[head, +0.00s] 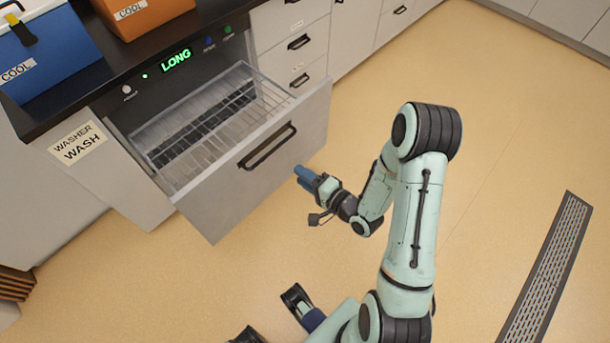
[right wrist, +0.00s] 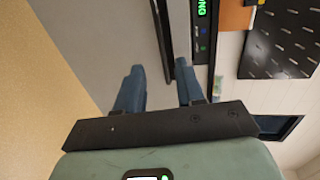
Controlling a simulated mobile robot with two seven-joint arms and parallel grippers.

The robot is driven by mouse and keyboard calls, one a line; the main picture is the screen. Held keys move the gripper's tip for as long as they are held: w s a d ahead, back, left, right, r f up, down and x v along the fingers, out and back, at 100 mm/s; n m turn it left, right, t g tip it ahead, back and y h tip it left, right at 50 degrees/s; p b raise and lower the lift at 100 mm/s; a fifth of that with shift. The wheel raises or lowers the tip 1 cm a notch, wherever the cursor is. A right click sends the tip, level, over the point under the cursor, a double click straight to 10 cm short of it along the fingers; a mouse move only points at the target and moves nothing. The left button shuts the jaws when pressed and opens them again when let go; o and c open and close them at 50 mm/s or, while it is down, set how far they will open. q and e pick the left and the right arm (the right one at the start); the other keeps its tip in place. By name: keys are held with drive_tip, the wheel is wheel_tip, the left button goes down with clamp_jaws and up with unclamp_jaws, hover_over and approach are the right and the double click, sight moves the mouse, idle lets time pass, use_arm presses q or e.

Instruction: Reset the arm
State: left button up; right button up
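My right gripper (head: 306,178) hangs in front of the pulled-out washer drawer, just right of and below its black handle (head: 267,146). In the right wrist view its two blue fingers (right wrist: 158,70) stand apart with nothing held between them. It appears clear of the handle, though the exact gap is hard to judge. The drawer (head: 240,165) is open and its wire rack (head: 215,118) looks empty. My right arm is bent, with its elbow raised high at the right.
A dark counter (head: 100,75) above the washer holds a blue cooler (head: 50,50) and an orange one (head: 145,15). The washer display (head: 176,60) reads LONG. Cabinets line the back. The floor right of my arm is open, with a drain grate (head: 548,270).

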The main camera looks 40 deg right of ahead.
idle(0.3)
drive_tip(key=s+a+f+n+g+y+p, duration=0.1)
drive_tip(key=s+a+f+n+g+p, duration=0.5)
drive_tip(key=a+f+g, duration=0.5)
drive_tip(key=s+a+f+n+g+p, duration=0.2)
drive_tip(key=s+a+n, duration=0.1)
drive_tip(key=s, duration=0.3)
drive_tip(key=s+a+f+n+g+y+p, duration=0.1)
drive_tip(key=s+a+n+g+p, duration=0.1)
drive_tip(key=s, duration=0.4)
drive_tip(key=shift+s+a+f+n+g+y, duration=0.35)
drive_tip(key=shift+a+n+g, duration=0.45)
drive_tip(key=shift+a+n, duration=0.3)
drive_tip(key=shift+w, duration=0.15)
